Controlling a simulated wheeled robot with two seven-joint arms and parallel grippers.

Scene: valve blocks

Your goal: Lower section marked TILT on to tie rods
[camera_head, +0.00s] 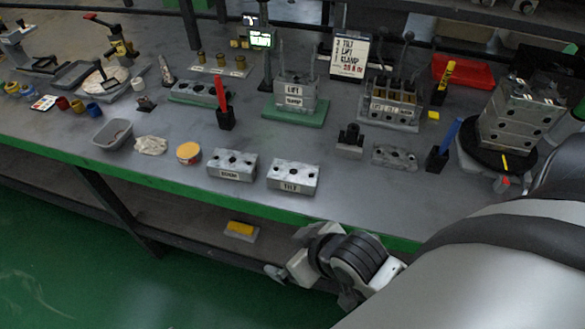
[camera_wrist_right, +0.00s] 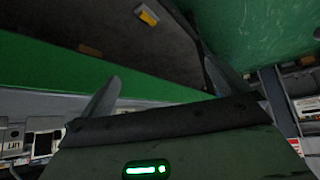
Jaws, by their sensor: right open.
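The section marked TILT (camera_head: 292,180) is a grey metal block with holes in its top. It lies flat on the bench near the front edge. The stack with sections marked LIFT (camera_head: 294,90) and CLAMP (camera_head: 294,101) stands on a green base (camera_head: 296,112) farther back, with thin upright tie rods (camera_head: 283,60) rising above it. My right gripper (camera_head: 280,268) is in front of and below the bench edge, apart from the TILT section. In the right wrist view, its two fingers (camera_wrist_right: 163,90) are spread with nothing between them. My left gripper is not in view.
A similar labelled block (camera_head: 232,165) lies just left of the TILT section. A sign (camera_head: 349,57) lists TILT, LIFT, CLAMP. The bench's green front edge (camera_head: 395,241) lies beside my right gripper.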

